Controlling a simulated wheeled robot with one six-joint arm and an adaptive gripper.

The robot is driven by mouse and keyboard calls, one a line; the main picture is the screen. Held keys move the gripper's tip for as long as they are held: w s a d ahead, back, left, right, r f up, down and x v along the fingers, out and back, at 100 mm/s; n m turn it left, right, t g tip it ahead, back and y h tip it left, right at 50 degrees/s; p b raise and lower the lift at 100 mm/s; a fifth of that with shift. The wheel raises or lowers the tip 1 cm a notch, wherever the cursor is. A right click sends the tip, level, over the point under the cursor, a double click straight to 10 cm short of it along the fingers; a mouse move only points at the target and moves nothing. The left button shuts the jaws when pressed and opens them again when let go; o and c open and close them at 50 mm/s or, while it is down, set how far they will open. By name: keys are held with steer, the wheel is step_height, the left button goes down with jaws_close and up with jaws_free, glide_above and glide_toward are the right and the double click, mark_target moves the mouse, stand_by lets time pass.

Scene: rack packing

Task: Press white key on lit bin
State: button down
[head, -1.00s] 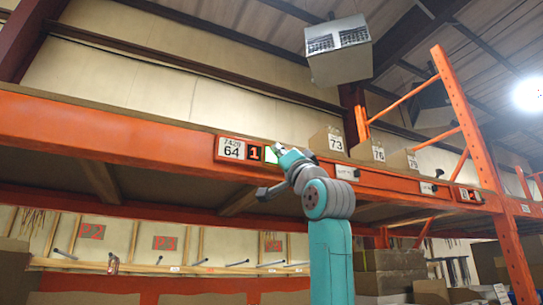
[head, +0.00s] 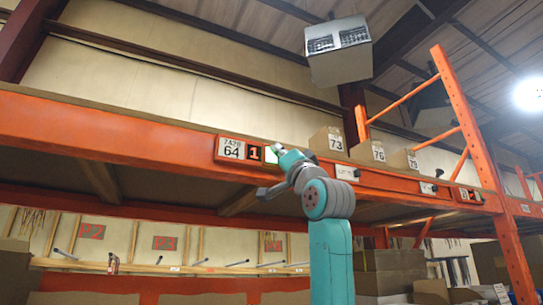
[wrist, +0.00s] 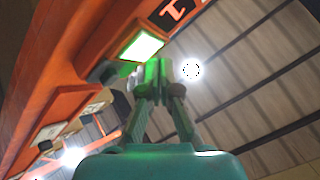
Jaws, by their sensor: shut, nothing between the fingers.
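The lit bin's label plate (head: 231,149) reads 7429 over 64 and is fixed on the orange beam. Right of it a small black display (head: 254,153) shows an orange 1. The white key (head: 270,154) beside the display glows, with a green edge. In the wrist view the lit key (wrist: 142,46) is a bright white rectangle with a green tint, left of and above the fingertips. My gripper (head: 279,149) is just right of the key in the head view. In the wrist view my gripper (wrist: 153,72) has its fingers together, green light on them. A gap to the key shows; its depth is unclear.
The orange beam (head: 130,134) runs across the view. Cardboard bins marked 73 (head: 329,142), 76 (head: 371,151) and 79 (head: 404,160) stand on it to the right. More label plates (head: 357,174) follow along the beam. A grey heater unit (head: 339,62) hangs above.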

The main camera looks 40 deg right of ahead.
steer(key=shift+w, duration=0.15)
steer(key=shift+w+d, duration=0.1)
steer(key=shift+w, duration=0.15)
steer(key=shift+w+d, duration=0.1)
steer(key=shift+w, duration=0.3)
stand_by(1.1)
steer(key=shift+s, duration=0.1)
steer(key=shift+s+a, duration=0.2)
steer(key=shift+s, duration=0.5)
steer(key=s, duration=0.2)
steer(key=s+a, duration=0.1)
steer(key=s, duration=0.1)
steer(key=shift+s+a, duration=0.2)
steer(key=shift+s, duration=0.2)
steer(key=shift+s, duration=0.1)
stand_by(0.8)
